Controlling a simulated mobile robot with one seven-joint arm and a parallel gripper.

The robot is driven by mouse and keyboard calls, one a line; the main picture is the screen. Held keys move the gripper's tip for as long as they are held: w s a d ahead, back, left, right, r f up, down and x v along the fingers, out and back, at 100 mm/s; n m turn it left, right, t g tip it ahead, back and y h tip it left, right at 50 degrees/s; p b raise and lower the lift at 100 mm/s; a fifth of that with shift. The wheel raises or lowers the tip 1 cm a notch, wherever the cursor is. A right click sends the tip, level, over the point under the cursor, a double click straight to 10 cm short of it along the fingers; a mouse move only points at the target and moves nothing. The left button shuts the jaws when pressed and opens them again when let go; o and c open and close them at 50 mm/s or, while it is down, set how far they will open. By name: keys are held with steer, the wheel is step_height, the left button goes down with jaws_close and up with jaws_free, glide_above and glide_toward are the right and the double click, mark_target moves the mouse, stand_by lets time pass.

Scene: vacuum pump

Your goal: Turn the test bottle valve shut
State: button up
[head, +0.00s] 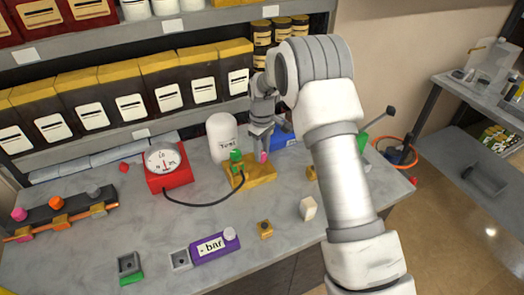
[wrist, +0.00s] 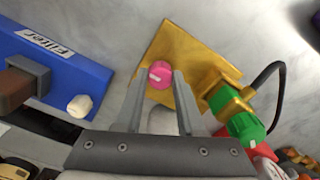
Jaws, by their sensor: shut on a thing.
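The white test bottle (head: 222,138), labelled "Test", stands at the back of the bench. In front of it is a yellow valve block (head: 262,172), which also shows in the wrist view (wrist: 206,62). A pink knob (wrist: 160,74) sits on the block; it also shows in the head view (head: 263,157). My gripper (wrist: 159,76) points down at the block, with its two fingers on either side of the pink knob and shut on it. A green knob (wrist: 243,127) is on the same block, to the right in the wrist view.
A red gauge (head: 166,165) stands to the left, joined to the block by a black hose. A blue filter box (wrist: 50,68) with a white knob lies close beside my gripper. A purple box (head: 208,247) and small parts lie at the front. Shelves of boxes rise behind.

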jaws_close()
steer(key=m+b, duration=0.1)
steer(key=m, duration=0.7)
steer(key=shift+a+m+b, duration=0.1)
steer(key=shift+m+b, duration=0.2)
steer(key=shift+b, duration=0.1)
steer(key=m, duration=0.4)
steer(key=shift+m, duration=0.3)
steer(key=m, duration=0.4)
steer(key=shift+m, duration=0.3)
